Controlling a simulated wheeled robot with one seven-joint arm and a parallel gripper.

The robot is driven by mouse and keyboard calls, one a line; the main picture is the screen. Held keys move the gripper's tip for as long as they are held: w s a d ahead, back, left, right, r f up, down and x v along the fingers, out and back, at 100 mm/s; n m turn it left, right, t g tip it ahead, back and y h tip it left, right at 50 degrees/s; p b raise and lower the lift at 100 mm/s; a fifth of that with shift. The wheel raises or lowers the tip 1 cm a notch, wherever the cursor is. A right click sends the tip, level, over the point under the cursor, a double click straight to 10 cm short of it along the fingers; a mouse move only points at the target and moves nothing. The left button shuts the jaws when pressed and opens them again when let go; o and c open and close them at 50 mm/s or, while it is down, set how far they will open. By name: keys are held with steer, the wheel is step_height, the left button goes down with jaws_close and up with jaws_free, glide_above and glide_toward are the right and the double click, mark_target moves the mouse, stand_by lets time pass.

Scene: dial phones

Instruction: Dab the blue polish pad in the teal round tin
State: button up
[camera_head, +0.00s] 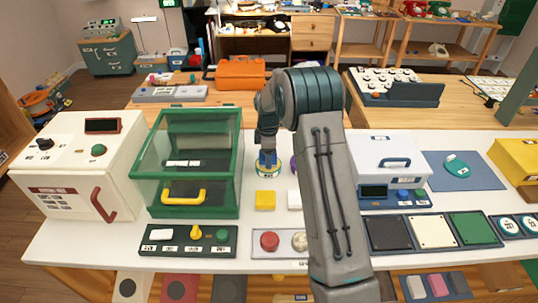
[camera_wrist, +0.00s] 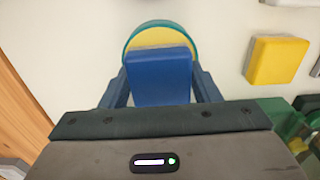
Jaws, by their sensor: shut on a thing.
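My gripper (camera_wrist: 160,88) is shut on the blue polish pad (camera_wrist: 160,74), with one finger on each side of it. The teal round tin (camera_wrist: 160,34) shows just beyond and under the pad in the wrist view, with a teal rim and yellow content. The pad hides its near part. In the head view the gripper (camera_head: 267,150) points down at the tin (camera_head: 268,173) on the white table. I cannot tell whether the pad touches the yellow content.
A yellow block (camera_head: 265,201) sits in front of the tin. A green clear-walled case (camera_head: 188,150) stands to its left. A purple round thing, partly hidden by my arm, is to its right. A white box (camera_head: 390,158) stands further right.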

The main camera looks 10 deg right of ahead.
steer(key=shift+f+b, duration=0.4)
steer(key=shift+f, duration=0.15)
stand_by(1.4)
steer(key=shift+r+p, duration=2)
steer(key=shift+r, duration=1.6)
